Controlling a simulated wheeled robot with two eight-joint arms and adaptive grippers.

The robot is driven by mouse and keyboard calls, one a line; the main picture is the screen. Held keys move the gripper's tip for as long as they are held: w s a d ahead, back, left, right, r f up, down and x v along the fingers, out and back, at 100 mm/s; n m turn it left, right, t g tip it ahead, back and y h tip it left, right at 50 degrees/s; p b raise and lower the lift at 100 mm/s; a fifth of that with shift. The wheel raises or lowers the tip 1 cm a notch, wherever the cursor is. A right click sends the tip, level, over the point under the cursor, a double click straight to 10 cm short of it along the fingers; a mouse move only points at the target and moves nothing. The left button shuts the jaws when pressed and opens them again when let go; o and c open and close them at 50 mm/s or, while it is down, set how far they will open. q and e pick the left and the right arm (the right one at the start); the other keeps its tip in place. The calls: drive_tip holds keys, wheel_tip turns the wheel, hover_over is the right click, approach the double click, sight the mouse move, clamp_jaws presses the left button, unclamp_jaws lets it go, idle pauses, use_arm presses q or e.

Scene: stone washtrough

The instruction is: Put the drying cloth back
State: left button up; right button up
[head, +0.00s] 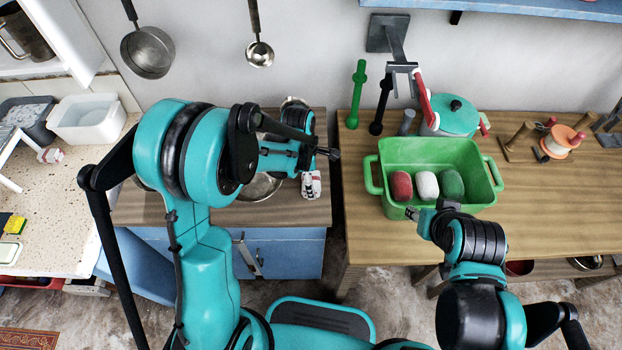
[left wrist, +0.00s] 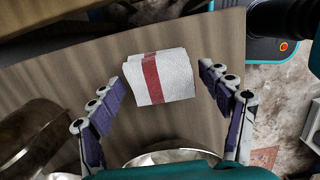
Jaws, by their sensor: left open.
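The drying cloth (left wrist: 165,77), white with a red stripe and folded into a small roll, lies on the wooden counter (left wrist: 60,70) in the left wrist view. My left gripper (left wrist: 160,80) is open above it, one finger to each side, with gaps between fingers and cloth. In the head view the cloth (head: 311,191) shows near the counter's right edge, partly hidden by my left gripper. My right gripper (head: 413,213) is by the front of the green tub (head: 432,155); its fingers are too small and hidden to judge.
Metal bowls stand on the counter beside the cloth. The tub holds red, white and green lumps. A gap separates the counter from the right-hand wooden table (head: 375,240).

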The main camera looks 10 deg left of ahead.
use_arm(q)
wheel_tip(320, 180, up, 12)
drive_tip(key=a+p, duration=0.2)
drive_tip(key=p, duration=0.2)
drive_tip(key=s+a+r+m+t, duration=0.2)
drive_tip(key=s+r+m+t, duration=0.1)
drive_tip(key=s+m, duration=0.4)
drive_tip(key=s+a+r+m+t+y, duration=0.1)
drive_tip(key=s+a+r+m+t, duration=0.2)
drive_tip(key=m, duration=1)
drive_tip(key=s+r+t, duration=0.1)
drive_tip(key=s+r, duration=0.2)
drive_tip(key=s, duration=0.1)
drive_tip(key=shift+s+a, duration=0.35)
drive_tip(key=shift+f, duration=0.1)
drive_tip(key=shift+f+b, duration=0.8)
drive_tip(key=shift+b, duration=0.2)
